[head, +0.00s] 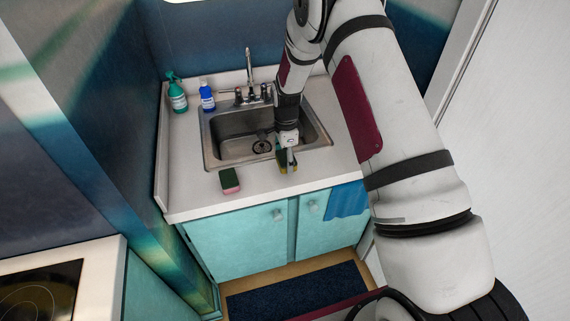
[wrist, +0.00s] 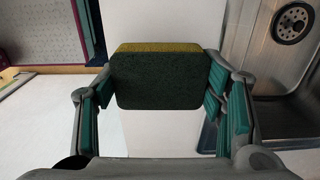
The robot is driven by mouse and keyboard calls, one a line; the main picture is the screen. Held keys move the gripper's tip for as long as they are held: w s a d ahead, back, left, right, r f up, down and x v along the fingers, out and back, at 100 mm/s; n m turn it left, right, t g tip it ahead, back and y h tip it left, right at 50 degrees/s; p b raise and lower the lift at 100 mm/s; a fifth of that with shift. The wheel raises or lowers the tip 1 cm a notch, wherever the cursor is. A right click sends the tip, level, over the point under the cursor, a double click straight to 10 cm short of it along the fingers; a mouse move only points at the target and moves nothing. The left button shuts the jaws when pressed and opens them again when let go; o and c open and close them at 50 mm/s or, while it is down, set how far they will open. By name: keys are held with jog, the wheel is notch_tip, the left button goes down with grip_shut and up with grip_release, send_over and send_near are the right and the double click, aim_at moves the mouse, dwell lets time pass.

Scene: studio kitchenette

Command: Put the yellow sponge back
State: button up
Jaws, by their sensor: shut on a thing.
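The yellow sponge (wrist: 160,80) is between the fingers of my gripper (wrist: 162,82) in the wrist view, its dark green scouring side facing the camera and a yellow strip along its top edge. My gripper is shut on it. In the head view my gripper (head: 287,165) is at the front edge of the sink, and a little of the yellow sponge (head: 282,167) shows there. The white counter lies under it; I cannot tell whether the sponge touches it.
A second sponge, pink with a dark green top (head: 229,180), lies on the counter (head: 190,200) left of my gripper. The steel sink (head: 228,150) has a faucet (head: 249,70) behind it. A green spray bottle (head: 176,94) and a blue bottle (head: 207,97) stand at the back left. A blue cloth (head: 347,201) hangs at the cabinet front.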

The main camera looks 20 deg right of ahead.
aim_at(285, 164)
jog(key=shift+w+f, duration=0.15)
jog(key=shift+w, duration=0.25)
jog(key=shift+f+p, duration=0.4)
jog(key=shift+f, duration=1.25)
jog(key=shift+f, duration=0.15)
jog(key=o, duration=1.1)
jog(key=shift+o, duration=0.2)
